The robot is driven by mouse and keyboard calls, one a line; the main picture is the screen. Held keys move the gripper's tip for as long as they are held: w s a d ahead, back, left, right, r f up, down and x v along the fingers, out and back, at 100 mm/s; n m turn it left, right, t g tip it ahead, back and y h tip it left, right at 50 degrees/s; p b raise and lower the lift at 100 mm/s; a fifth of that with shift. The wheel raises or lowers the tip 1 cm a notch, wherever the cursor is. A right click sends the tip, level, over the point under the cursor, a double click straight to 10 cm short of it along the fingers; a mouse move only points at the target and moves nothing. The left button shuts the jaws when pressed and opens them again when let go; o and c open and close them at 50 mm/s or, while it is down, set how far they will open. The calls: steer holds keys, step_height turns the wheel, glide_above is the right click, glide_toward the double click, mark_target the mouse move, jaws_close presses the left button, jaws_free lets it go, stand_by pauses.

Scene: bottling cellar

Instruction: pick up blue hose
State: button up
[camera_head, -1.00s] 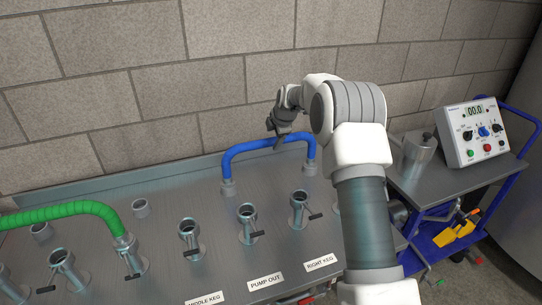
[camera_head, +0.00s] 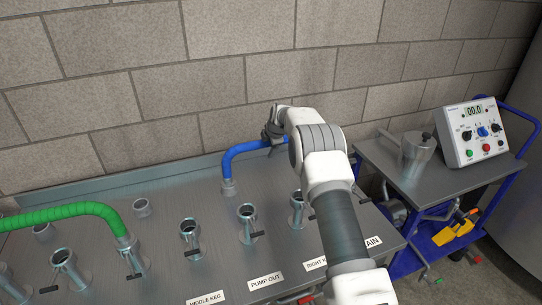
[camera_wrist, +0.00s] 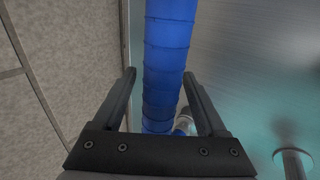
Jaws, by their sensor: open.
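The blue hose (camera_head: 243,150) arches over the back of the metal bench. Its left end stands on a metal port (camera_head: 228,187); its right end is hidden behind my arm. My gripper (camera_head: 273,134) is at the top of the arch, and its fingers are small and partly covered there. In the wrist view the blue hose (camera_wrist: 168,60) runs down between the two fingers of my open gripper (camera_wrist: 160,88). There is a gap on both sides of the hose, and I see no grip on it.
A green hose (camera_head: 75,210) arches on the bench's left. Several metal ports with small handles, such as one (camera_head: 248,215), stand along the bench (camera_head: 165,255). A block wall (camera_head: 160,80) rises close behind. At right is a blue-framed cart with a control box (camera_head: 475,135) and metal jug (camera_head: 415,150).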

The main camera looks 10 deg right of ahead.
steer(key=shift+f, duration=0.15)
jaws_close()
steer(key=shift+w+r, duration=0.15)
steer(key=shift+r, duration=0.05)
stand_by(0.3)
steer(key=r, duration=0.2)
steer(key=d+r, duration=0.1)
steer(key=r, duration=0.1)
steer(key=shift+r, duration=0.25)
steer(key=s+d+r+b, duration=0.1)
steer(key=s+d+r, duration=0.4)
steer(key=d, duration=0.4)
steer(key=shift+d+r, duration=0.3)
steer(key=shift+r, duration=0.4)
